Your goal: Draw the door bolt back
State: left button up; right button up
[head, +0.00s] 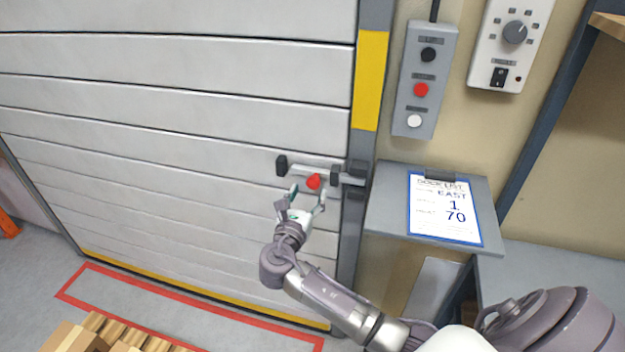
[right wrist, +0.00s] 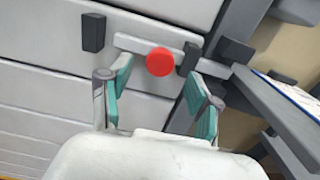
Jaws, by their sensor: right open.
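The door bolt (head: 325,172) is a grey bar with a red knob (head: 314,181), mounted on the white slatted door (head: 180,130). Its right end reaches the dark bracket on the door frame (head: 355,172). In the right wrist view the red knob (right wrist: 159,62) shows between the fingers, with the bar (right wrist: 135,46) behind it. My right gripper (head: 307,198) is open, with its fingertips just below the knob in the head view. I cannot tell whether a finger touches the knob. My left gripper is not in view.
A grey button box (head: 425,80) and a white dial panel (head: 512,45) hang right of the door. A ledge (head: 385,215) bearing a clipboard (head: 444,210) juts out beside the frame. Boxes (head: 72,338) stand on the floor at lower left.

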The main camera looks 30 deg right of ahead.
aim_at(312, 185)
jog(key=x, duration=0.4)
jog(key=shift+w+d+p, duration=0.3)
jog(key=shift+c, duration=1.1)
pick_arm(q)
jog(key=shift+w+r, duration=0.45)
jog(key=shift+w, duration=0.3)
pick_arm(e)
grip_shut()
